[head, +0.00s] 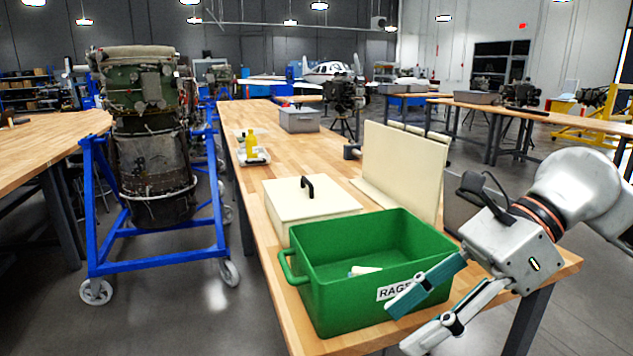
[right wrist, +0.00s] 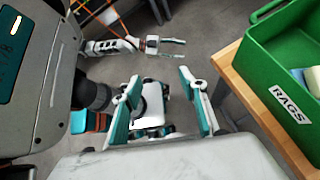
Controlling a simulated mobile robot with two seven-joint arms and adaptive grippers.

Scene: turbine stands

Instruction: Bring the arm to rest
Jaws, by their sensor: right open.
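My right gripper (head: 402,330) is open and empty in the head view, its two teal-padded fingers spread. It hangs at the front right of the green bin, and its upper finger overlaps the bin's front side in the picture. In the right wrist view its open fingers (right wrist: 160,76) have nothing between them, with grey floor and parts of my own body beyond. My left gripper (right wrist: 175,48) shows small at the top of the right wrist view, its two fingers apart and nothing between them. The left arm is not in the head view.
A green bin (head: 318,300) labelled RAGS, with small pale cloths inside, stands at the near end of the wooden bench (head: 338,151). It also shows in the right wrist view (right wrist: 262,62). Behind it are a cream lidded box (head: 290,205) and an upright panel (head: 405,165). A blue-framed engine stand (head: 160,262) is left.

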